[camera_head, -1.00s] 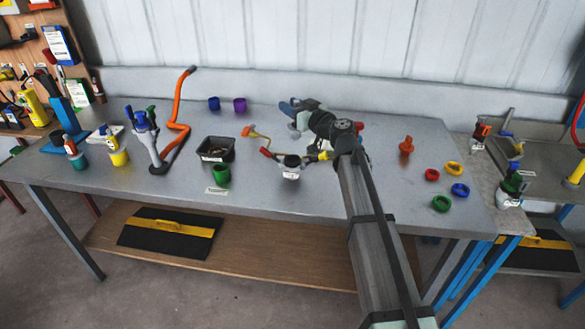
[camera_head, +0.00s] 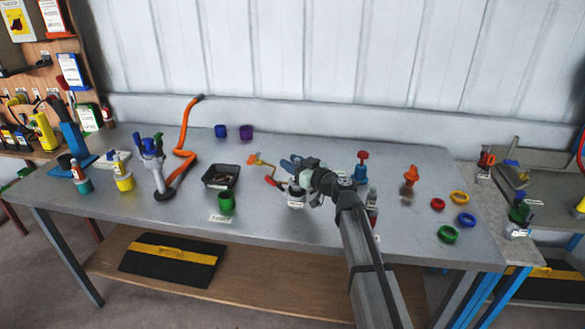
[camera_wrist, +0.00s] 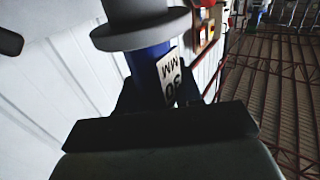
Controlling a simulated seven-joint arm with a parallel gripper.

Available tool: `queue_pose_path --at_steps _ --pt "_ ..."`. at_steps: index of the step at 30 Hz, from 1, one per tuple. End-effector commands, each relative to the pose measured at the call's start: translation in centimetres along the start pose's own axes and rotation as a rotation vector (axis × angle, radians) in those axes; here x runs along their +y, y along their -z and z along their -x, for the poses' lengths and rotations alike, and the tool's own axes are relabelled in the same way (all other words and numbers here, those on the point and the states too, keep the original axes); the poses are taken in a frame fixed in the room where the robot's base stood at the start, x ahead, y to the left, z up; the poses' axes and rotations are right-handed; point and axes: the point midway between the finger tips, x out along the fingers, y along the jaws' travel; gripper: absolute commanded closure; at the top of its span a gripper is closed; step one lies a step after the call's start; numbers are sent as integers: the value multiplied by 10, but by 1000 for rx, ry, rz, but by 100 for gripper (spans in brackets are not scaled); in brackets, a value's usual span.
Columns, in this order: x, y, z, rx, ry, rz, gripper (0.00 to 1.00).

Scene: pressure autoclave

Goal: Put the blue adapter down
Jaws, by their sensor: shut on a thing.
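The blue adapter (camera_wrist: 150,62) is in my gripper in the wrist view. It is a blue cylinder with a wide grey flange and a white label reading "30 MM". In the head view its blue part (camera_head: 289,164) shows at the left side of my gripper (camera_head: 300,172). My gripper is shut on it, over the middle of the table (camera_head: 270,225), close to a small grey-white labelled fitting (camera_head: 296,204). The gripper hides part of that fitting. I cannot tell whether the adapter touches anything below.
An orange-handled tool (camera_head: 262,162) lies left of the gripper. A blue piece with a red top (camera_head: 361,168) stands to its right. Coloured rings (camera_head: 448,233) and an orange piece (camera_head: 410,175) are farther right. A black tray (camera_head: 220,177) and green cup (camera_head: 226,203) are left.

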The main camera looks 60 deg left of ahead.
Motion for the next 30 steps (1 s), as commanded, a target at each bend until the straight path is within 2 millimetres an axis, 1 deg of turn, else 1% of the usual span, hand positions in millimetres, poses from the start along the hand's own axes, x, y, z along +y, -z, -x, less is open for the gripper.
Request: queue_pose_path --at_steps 1,3,11,19,20,27,28,30 --pt "0 -7 0 -1 0 -2 100" --pt "0 -13 0 0 0 -2 100" --pt "0 -14 0 1 0 0 100" --pt "0 -20 0 0 0 -1 100" --pt "0 -20 0 0 0 0 65" --pt "0 -20 0 0 0 0 42" --pt "0 -20 0 0 0 0 40" --pt "0 -20 0 0 0 0 40"
